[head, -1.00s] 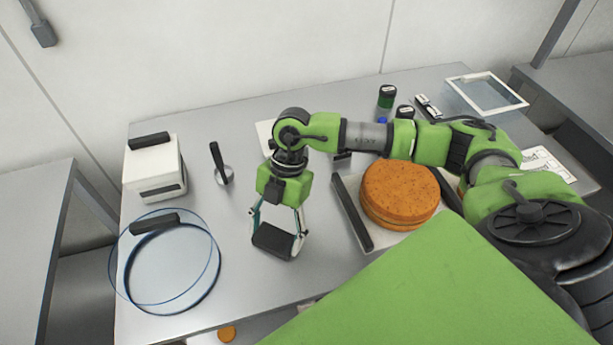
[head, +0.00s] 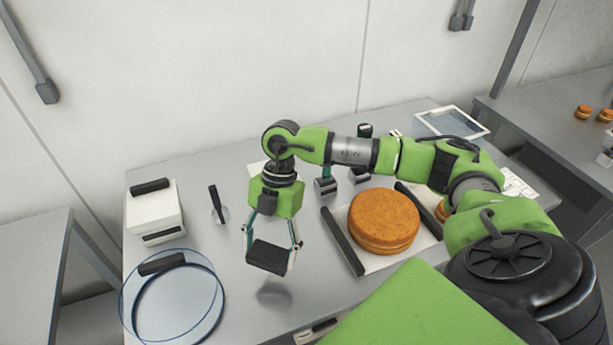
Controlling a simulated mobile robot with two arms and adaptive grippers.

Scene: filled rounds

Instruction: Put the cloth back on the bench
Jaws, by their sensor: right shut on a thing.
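My right gripper (head: 270,256) is shut on a dark grey cloth (head: 267,258), which looks like a small folded pad between the fingertips. The cloth is in the air above the grey metal bench (head: 240,272), with a dark shadow on the bench below it. My right arm reaches across from the right, over the bench. My left gripper is not in view.
A round orange-brown cake (head: 384,222) lies on a pale sheet between two dark bars, right of the cloth. A clear round cover (head: 170,310) and a white box (head: 153,212) stand at left. A dark-handled tool (head: 216,203) lies near the box. Bare bench surrounds the shadow.

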